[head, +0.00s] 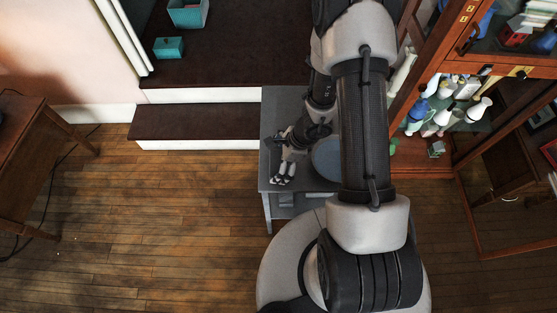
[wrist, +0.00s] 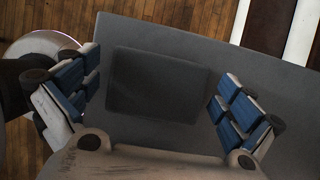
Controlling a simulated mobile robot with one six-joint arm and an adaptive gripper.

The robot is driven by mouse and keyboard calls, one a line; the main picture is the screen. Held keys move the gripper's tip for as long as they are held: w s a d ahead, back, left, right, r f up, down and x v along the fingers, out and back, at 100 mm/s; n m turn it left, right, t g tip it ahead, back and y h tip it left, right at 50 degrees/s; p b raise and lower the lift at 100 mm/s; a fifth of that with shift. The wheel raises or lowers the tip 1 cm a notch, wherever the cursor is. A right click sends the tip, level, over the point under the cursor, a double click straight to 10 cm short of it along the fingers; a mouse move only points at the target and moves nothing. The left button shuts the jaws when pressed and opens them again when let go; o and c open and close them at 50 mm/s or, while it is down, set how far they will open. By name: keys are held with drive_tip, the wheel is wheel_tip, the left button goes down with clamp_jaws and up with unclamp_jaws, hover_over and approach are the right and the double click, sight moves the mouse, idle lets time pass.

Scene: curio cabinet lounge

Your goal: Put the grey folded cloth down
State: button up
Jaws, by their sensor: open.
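The grey folded cloth (wrist: 150,88) is a dark, flat square in the wrist view. It lies on the top of a grey table (wrist: 270,75), which also shows in the head view (head: 284,103). My gripper (wrist: 158,86) is open, with one blue-padded finger on each side of the cloth. Gaps show between the cloth and both fingers. In the head view my gripper (head: 283,174) is over the table's front left part. I cannot make out the cloth there.
A blue-grey round thing (head: 326,158) is partly hidden behind my arm. A wooden cabinet (head: 437,45) with several vases stands at the right. A dark step (head: 195,121) is left of the table. A wooden table (head: 22,150) stands far left, with open floor between.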

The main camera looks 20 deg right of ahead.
drive_tip(key=shift+f, duration=0.1)
drive_tip(key=d+p+v, duration=0.1)
drive_tip(key=p+v, duration=0.8)
drive_tip(key=v, duration=0.8)
wheel_tip(320, 180, up, 9)
drive_tip(key=w+a+n, duration=0.2)
drive_tip(key=a+n, duration=0.1)
drive_tip(key=n, duration=0.1)
drive_tip(key=s+a+r+n+t, duration=0.1)
drive_tip(key=s+a+r+n, duration=0.1)
drive_tip(key=r+n, duration=0.3)
drive_tip(key=s+a+r+n, duration=0.1)
drive_tip(key=a+r+n, duration=0.1)
drive_tip(key=r, duration=0.4)
drive_tip(key=s+r+n+t+h, duration=0.2)
drive_tip(key=s+r+n+h, duration=0.2)
drive_tip(key=s+r+n, duration=0.6)
wheel_tip(320, 180, up, 2)
drive_tip(key=shift+s+d+r+n, duration=0.15)
drive_tip(key=shift+s+d+n, duration=0.15)
drive_tip(key=shift+s, duration=0.85)
